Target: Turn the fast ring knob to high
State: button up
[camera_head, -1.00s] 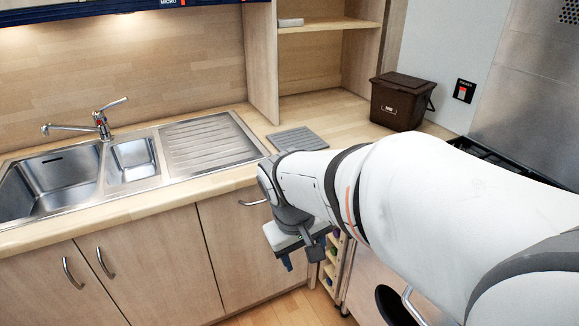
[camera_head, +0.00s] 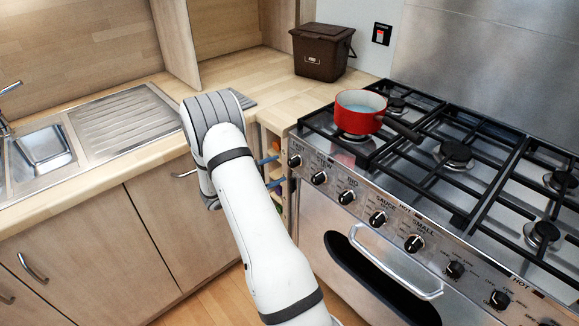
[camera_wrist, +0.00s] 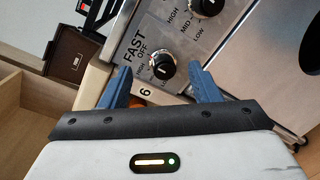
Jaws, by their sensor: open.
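The fast ring knob (camera_head: 294,161) is the leftmost black knob on the cooker's front panel. In the wrist view, the knob (camera_wrist: 162,66) sits beside the printed words FAST and OFF. It has a pale pointer mark, but I cannot tell its exact setting. My gripper (camera_wrist: 165,77) is open, with one blue finger on each side of the knob in this view. Whether the fingers touch it is unclear. In the head view, my gripper (camera_head: 281,169) is just left of the knob, its palm hidden behind my arm.
A red pan (camera_head: 361,112) stands on the left burner, its dark handle pointing right. More knobs, including the neighbouring one (camera_head: 319,177), run along the panel. The oven handle (camera_head: 395,270) juts out below. A brown bin (camera_head: 322,50) stands on the worktop (camera_head: 240,72).

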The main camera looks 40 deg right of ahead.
aim_at(289, 164)
jog(key=w+d+f, duration=0.1)
jog(key=d, duration=0.1)
jog(key=d+f+t, duration=0.1)
jog(key=d, duration=0.2)
jog(key=w+d+f+n+t+p, duration=0.1)
jog(key=d, duration=0.2)
jog(key=shift+w+d+f+h, duration=0.2)
jog(key=shift+w+h, duration=0.1)
jog(key=shift+h, duration=0.1)
jog(key=shift+c, duration=0.4)
jog(key=c, duration=0.9)
